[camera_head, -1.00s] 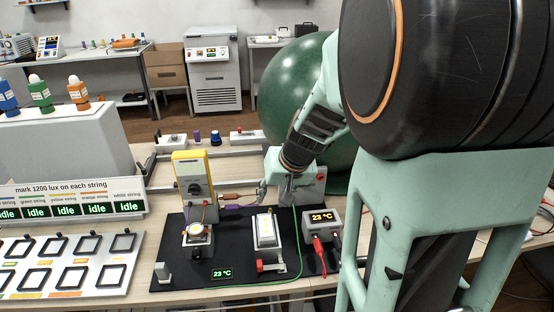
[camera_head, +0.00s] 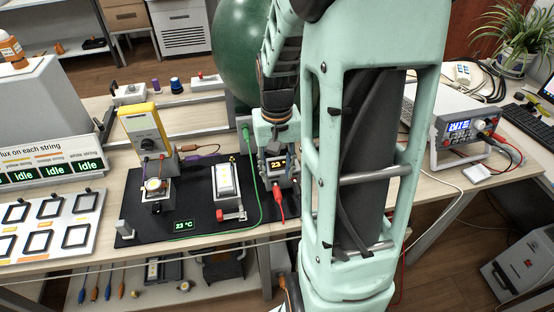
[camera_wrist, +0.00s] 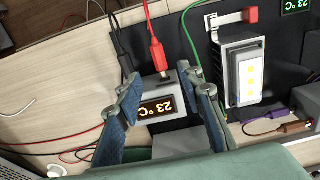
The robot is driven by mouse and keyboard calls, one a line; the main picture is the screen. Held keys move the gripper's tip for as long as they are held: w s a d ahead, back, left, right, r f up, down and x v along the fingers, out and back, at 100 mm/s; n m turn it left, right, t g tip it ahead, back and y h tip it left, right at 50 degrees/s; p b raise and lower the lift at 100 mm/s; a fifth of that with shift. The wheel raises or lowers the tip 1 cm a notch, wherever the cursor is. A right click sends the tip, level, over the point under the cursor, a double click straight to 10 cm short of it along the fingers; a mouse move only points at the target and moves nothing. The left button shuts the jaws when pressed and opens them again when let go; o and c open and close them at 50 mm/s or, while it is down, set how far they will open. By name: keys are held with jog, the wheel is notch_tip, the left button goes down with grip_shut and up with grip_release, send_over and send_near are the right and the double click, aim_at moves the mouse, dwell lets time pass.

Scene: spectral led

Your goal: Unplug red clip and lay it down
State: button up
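The red clip (camera_head: 279,203) is at the front of the small box with the 23 °C display (camera_head: 290,180), its red lead trailing forward. In the wrist view the red clip (camera_wrist: 157,55) points into the box's edge, just beyond my fingertips. My gripper (camera_wrist: 169,80) is open, with one finger on each side of the box's display (camera_wrist: 160,108). Nothing is held between the fingers. A black clip (camera_wrist: 122,55) lies beside the red one, close to the left finger. In the head view my gripper (camera_head: 278,150) is over the box and partly hides it.
A black mat (camera_head: 195,215) left of the box holds a white LED fixture (camera_head: 227,182) and a lamp under a yellow meter (camera_head: 143,125). A green cable (camera_head: 258,200) runs between fixture and box. Bare table (camera_wrist: 60,70) lies beside the box. A power supply (camera_head: 460,135) stands at right.

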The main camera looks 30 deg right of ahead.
aim_at(277, 190)
notch_tip(277, 190, down, 7)
jog(key=shift+f+b, duration=0.1)
jog(key=shift+b, duration=0.25)
jog(key=shift+c, duration=0.2)
grip_shut()
